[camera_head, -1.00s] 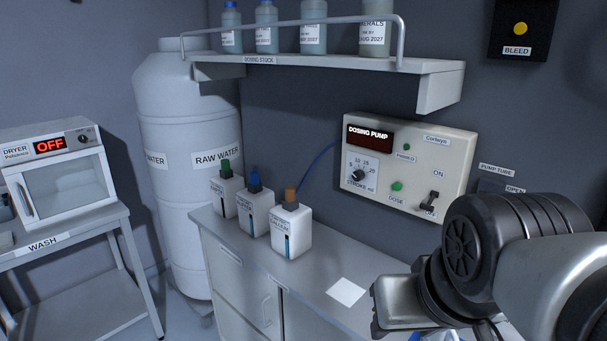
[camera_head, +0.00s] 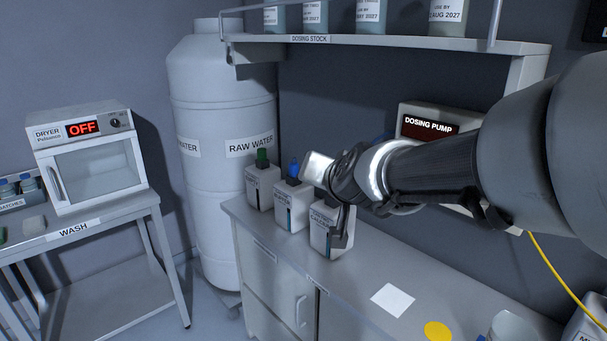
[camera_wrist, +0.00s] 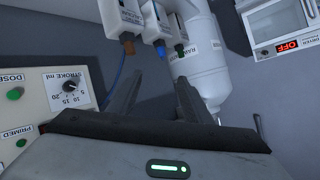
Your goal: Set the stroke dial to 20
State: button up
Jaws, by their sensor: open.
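The stroke dial (camera_wrist: 70,87) is a small dark knob on a white plate marked 5, 10, 15 and 20, at the left of the wrist view. Its setting is too small to read. The dial is hidden behind my arm in the head view. It sits on the front of the dosing pump (camera_head: 417,112), a cream box on the wall. My gripper (camera_wrist: 157,80) is open, with nothing between its two dark fingers. In the wrist view the dial lies left of the fingers, apart from them. In the head view my gripper overlaps the rightmost bottle on the counter.
A shelf (camera_head: 400,44) of bottles is above. A white square (camera_head: 393,300) and yellow disc (camera_head: 437,331) lie in front. The dryer (camera_head: 86,155) stands left.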

jog(key=w+d+f+m+t+h+b, duration=0.1)
jog(key=w+d+f+m+h, duration=0.35)
jog(key=w, duration=0.35)
jog(key=s+d+f+m+g+h+b, duration=0.1)
jog(key=d+f+m+h, duration=0.1)
jog(key=d+h, duration=0.3)
jog(key=s+d+f+m+g+h, duration=0.1)
jog(key=d+f+m+g+h, duration=0.15)
jog(key=h, duration=0.35)
jog(key=x, duration=1.7)
jog(key=shift+w+a+r+t, duration=0.3)
jog(key=shift+w+r+t, duration=0.05)
jog(key=shift+r, duration=0.35)
jog(key=c, duration=1.1)
jog(key=shift+o, duration=0.2)
jog(key=shift+m, duration=0.3)
